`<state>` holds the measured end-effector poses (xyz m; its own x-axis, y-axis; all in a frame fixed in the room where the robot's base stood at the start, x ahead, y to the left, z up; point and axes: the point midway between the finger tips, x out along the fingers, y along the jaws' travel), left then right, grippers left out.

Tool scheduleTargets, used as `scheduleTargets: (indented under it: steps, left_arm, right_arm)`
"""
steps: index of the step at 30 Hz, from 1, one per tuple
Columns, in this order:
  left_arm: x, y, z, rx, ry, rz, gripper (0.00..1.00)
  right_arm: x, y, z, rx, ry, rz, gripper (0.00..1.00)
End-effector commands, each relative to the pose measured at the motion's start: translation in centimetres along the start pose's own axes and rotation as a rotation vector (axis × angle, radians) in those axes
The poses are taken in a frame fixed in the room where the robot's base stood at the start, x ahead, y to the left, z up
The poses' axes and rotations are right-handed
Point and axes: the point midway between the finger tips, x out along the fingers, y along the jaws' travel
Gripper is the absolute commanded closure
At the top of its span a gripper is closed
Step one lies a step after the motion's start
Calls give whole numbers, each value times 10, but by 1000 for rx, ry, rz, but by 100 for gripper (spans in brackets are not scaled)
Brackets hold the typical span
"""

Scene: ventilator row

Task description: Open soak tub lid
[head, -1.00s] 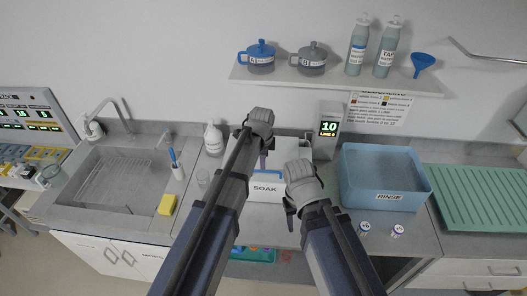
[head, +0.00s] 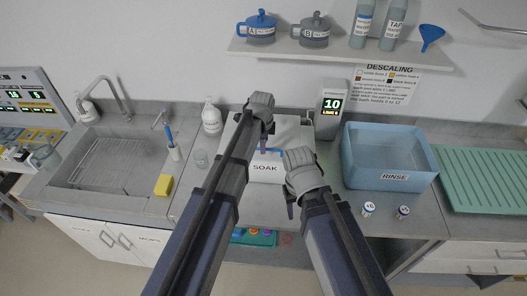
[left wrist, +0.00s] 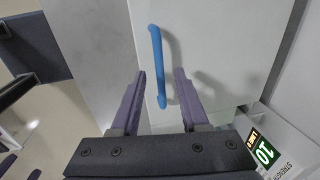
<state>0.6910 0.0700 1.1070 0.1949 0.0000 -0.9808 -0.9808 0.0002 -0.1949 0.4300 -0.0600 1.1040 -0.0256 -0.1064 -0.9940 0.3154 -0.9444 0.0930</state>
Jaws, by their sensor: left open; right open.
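The soak tub (head: 266,170) is a white box labelled SOAK, standing on the counter behind and between my arms. Its lid (head: 293,132) is pale and lies closed, with a blue bar handle (head: 274,151), partly hidden by my left arm. My left gripper (head: 264,145) is over the lid, open. In the left wrist view its purple fingers (left wrist: 159,80) are apart, with the blue handle (left wrist: 157,62) showing between and beyond them; I cannot tell whether they touch it. My right gripper (head: 290,208) is open and empty, at the tub's front right.
A blue rinse tub (head: 393,177) stands right of a lit timer display (head: 332,103). Two small jars (head: 368,209) stand before it. A sink (head: 105,165), yellow sponge (head: 163,185) and bottle (head: 211,115) are at left. A shelf (head: 330,54) with jugs hangs above.

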Motion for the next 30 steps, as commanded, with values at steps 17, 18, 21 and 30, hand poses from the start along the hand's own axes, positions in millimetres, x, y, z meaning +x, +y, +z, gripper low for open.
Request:
scheduleTargets:
  steps: [17, 18, 21, 30]
  left_arm:
    - [9, 0, 0, 0, 0, 0, 76]
    - [9, 0, 0, 0, 0, 0, 80]
    - [9, 0, 0, 0, 0, 0, 91]
    - [9, 0, 0, 0, 0, 0, 100]
  right_arm:
    - [9, -1, 0, -1, 0, 0, 50]
    - [9, -1, 0, -1, 0, 0, 50]
    - [9, -1, 0, -1, 0, 0, 50]
    - [9, -1, 0, -1, 0, 0, 50]
